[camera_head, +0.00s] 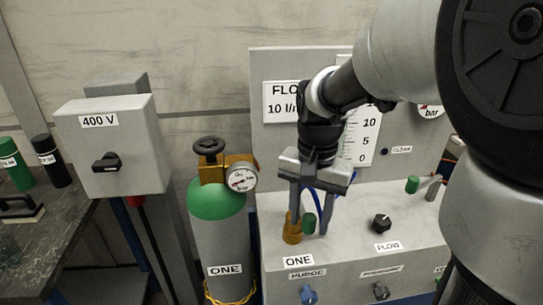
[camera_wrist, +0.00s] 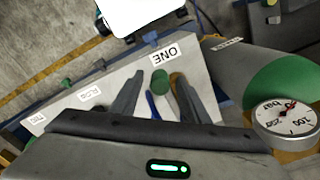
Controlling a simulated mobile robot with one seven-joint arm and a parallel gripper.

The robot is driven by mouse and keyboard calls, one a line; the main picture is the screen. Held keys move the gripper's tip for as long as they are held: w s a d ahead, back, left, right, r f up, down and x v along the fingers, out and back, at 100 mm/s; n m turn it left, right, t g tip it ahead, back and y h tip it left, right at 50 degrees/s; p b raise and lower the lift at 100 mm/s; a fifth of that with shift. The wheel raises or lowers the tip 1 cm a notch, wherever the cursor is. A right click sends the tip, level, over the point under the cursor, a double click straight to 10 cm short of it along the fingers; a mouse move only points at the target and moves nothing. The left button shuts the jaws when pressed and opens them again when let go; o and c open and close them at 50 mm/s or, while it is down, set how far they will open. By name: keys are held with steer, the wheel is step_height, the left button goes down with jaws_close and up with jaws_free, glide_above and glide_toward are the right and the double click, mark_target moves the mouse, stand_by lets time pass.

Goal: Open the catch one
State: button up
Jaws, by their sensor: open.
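The catch labelled ONE is a short green handle (camera_head: 309,223) beside a brass-coloured round part (camera_head: 292,233) on the sloping top of the grey panel. The label ONE (camera_head: 299,261) is just in front of it. My gripper (camera_head: 309,224) points down over the catch, with its two fingers spread on either side of the green handle. The catch's lower part is partly hidden.
A gas cylinder (camera_head: 220,238), also labelled ONE, stands left of the panel with a gauge (camera_head: 241,180). A FLOW knob (camera_head: 381,223) and another green-handled lever (camera_head: 412,185) are to the right. A 400 V box (camera_head: 118,140) is at the left.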

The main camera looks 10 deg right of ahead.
steer(key=shift+f, duration=0.1)
jaws_close()
steer(key=shift+d, duration=0.2)
steer(key=w+d+n+p, duration=0.3)
steer(key=w+d+n, duration=0.3)
steer(key=d+n, duration=0.4)
steer(key=shift+d+n+p, duration=0.35)
steer(key=shift+n+p, duration=0.05)
steer(key=shift+n, duration=0.3)
stand_by(0.4)
